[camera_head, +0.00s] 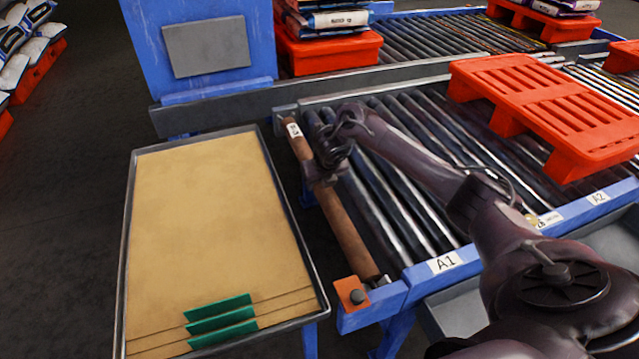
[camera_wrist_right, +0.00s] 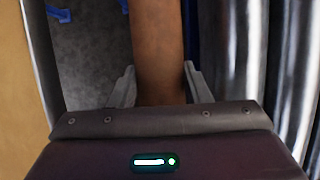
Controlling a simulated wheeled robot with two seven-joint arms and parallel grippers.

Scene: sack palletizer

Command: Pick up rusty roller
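The rusty roller (camera_head: 345,228) is a long brown cylinder at the left end of the A1 conveyor. It lies level with the dark metal rollers beside it, with a white label near its far end. My right gripper (camera_head: 325,178) is over its middle part. In the right wrist view the brown roller (camera_wrist_right: 159,50) runs between the two fingers of the right gripper (camera_wrist_right: 160,85). My left gripper is not in view.
A tray table (camera_head: 215,215) with a tan surface and green strips stands left of the conveyor. An orange bracket (camera_head: 351,293) sits by the roller's near end. An orange pallet (camera_head: 550,105) rests on the conveyor at right. A blue machine housing (camera_head: 135,45) stands behind.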

